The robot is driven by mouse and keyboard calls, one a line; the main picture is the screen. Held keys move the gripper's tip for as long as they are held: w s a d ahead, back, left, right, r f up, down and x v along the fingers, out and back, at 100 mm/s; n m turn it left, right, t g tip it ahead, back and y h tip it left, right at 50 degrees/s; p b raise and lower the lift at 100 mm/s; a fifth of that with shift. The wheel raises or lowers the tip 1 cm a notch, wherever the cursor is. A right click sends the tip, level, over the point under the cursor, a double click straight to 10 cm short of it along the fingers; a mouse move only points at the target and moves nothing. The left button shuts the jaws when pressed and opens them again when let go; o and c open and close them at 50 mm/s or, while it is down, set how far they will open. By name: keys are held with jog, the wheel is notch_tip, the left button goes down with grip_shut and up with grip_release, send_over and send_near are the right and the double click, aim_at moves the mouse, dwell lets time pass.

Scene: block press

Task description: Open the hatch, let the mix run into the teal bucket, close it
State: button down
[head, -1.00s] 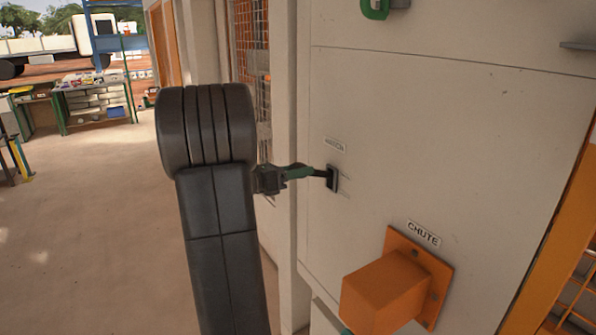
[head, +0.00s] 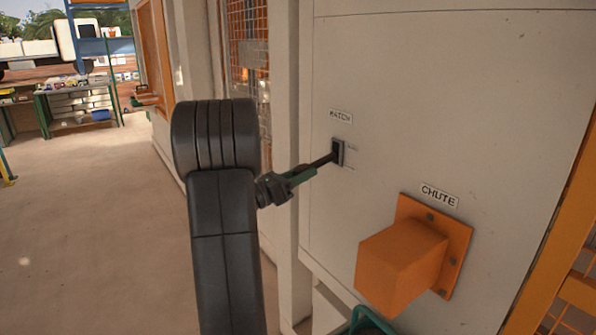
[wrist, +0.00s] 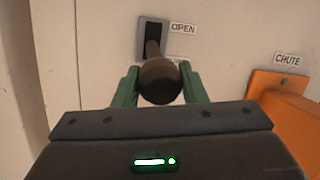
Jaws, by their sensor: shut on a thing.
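The hatch lever (head: 320,162) is a dark rod coming out of a small slot plate (head: 338,151) under the HATCH label. It slopes down from the slot toward my gripper (head: 302,176). My gripper's green fingers are shut on the lever's round dark end (wrist: 160,82), one on each side in the wrist view. The OPEN label (wrist: 183,29) sits beside the slot's upper part; a lower label is mostly hidden. The orange chute (head: 400,268) is to the right and below. The teal bucket (head: 366,320) shows only its rim under the chute. Its inside and any flow are not visible.
The pale wall panel (head: 450,100) is flat around the lever. An orange frame (head: 560,230) stands at the right edge. Open floor (head: 100,220) lies to the left, with workbenches (head: 80,105) far back.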

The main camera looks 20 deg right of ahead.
jog(key=shift+w+d+f+b, duration=0.1)
jog(key=shift+d+f+b, duration=0.15)
jog(key=shift+f, duration=0.35)
jog(key=shift+d+f+b, duration=0.1)
jog(key=shift+f+b, duration=0.1)
jog(key=shift+f, duration=0.4)
jog(key=c, duration=0.9)
grip_release()
jog(key=shift+w+d, duration=0.1)
jog(key=b+v, duration=0.1)
jog(key=v, duration=1.3)
jog(key=shift+b, duration=0.4)
jog(key=shift+d+r, duration=0.1)
jog(key=shift+d, duration=0.05)
